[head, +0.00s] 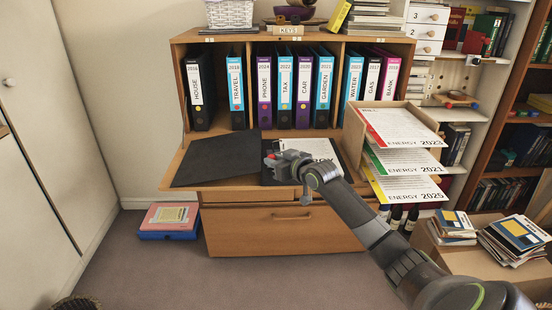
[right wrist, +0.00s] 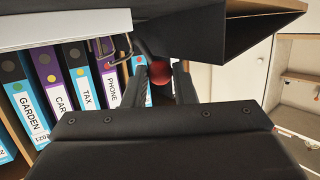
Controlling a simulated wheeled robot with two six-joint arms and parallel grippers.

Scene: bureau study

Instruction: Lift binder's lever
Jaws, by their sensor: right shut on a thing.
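The binder lies open on the bureau's fold-down desk, its bare black cover (head: 215,160) on the left and a printed white sheet (head: 318,149) on the right half. In the right wrist view its metal rings (right wrist: 103,48) show beside the white paper (right wrist: 55,22). The lever ends in a red ball knob (right wrist: 161,72). My right gripper (head: 274,159) reaches over the binder and is shut on the red knob, which sits between the fingertips. Most of the lever is hidden by the gripper. My left gripper is in neither view.
Several labelled binders (head: 285,90) stand upright in the bureau. Letter trays (head: 408,160) marked ENERGY stand to the right of the desk, close to my right arm. Piles of booklets (head: 512,240) stand at lower right. Flat boxes (head: 170,222) lie on the floor at left, where carpet is free.

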